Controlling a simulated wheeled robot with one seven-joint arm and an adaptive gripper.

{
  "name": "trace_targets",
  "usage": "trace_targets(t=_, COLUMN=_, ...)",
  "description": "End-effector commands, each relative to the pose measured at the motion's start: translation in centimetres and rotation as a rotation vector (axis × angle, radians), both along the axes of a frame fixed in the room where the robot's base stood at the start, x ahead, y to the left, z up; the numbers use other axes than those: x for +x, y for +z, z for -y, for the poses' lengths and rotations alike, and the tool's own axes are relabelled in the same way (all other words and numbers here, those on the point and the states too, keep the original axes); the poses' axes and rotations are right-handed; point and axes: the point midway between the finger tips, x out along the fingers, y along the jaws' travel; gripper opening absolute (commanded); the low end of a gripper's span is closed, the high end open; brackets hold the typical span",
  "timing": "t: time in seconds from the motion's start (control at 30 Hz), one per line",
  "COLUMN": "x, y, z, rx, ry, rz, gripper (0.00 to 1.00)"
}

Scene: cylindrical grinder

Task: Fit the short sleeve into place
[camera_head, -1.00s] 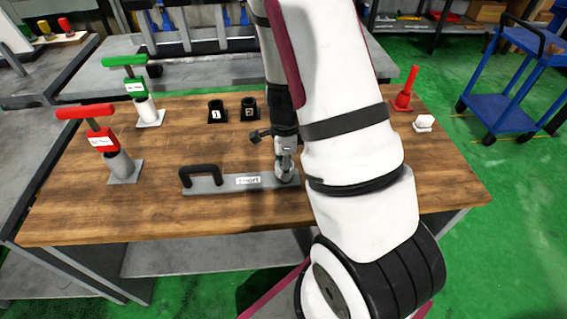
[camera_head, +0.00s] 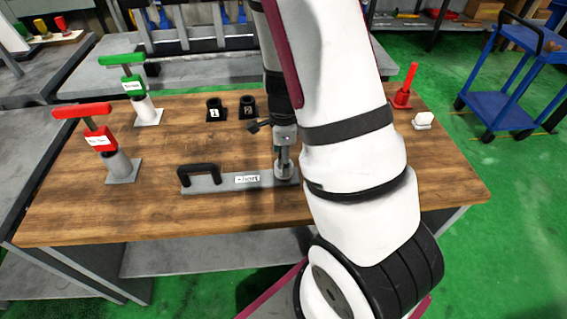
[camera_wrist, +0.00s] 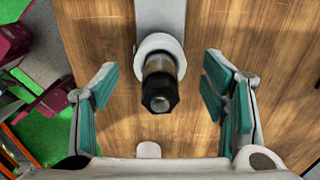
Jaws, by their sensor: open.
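A grey bar with a white label reading "short" (camera_head: 247,179) lies on the wooden table, with a black handle at its left end. A small upright cylindrical part (camera_head: 283,168) stands at the bar's right end. In the wrist view the part (camera_wrist: 160,92) shows a black hex-like tip, a brownish band and a pale ring at its base, on the grey bar (camera_wrist: 160,16). I cannot tell which piece is the sleeve. My gripper (camera_wrist: 160,85) is open, its teal pads on either side of the part and apart from it. My forearm hides the table to the right.
Two black sockets labelled 1 (camera_head: 215,114) and 2 (camera_head: 248,111) stand behind the bar. A red stand (camera_head: 403,98) and a white block (camera_head: 423,121) are at right. The table's front is clear.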

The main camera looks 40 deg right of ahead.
Motion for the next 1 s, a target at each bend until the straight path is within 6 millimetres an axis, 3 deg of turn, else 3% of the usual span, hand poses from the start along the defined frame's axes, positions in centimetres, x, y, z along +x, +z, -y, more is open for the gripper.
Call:
trace_targets(t=0.2, x=0.2, y=4.7, z=-0.1, rx=-0.001, ry=0.003, rz=0.005, gripper=0.67)
trace_targets(t=0.4, x=0.1, y=7.7, z=0.0, rx=0.000, ry=0.002, rz=0.004, gripper=0.67)
trace_targets(t=0.6, x=0.0, y=8.7, z=0.0, rx=0.000, ry=-0.001, rz=0.000, gripper=0.67)
trace_targets(t=1.0, x=0.0, y=8.7, z=0.0, rx=0.001, ry=-0.001, rz=-0.001, gripper=0.67)
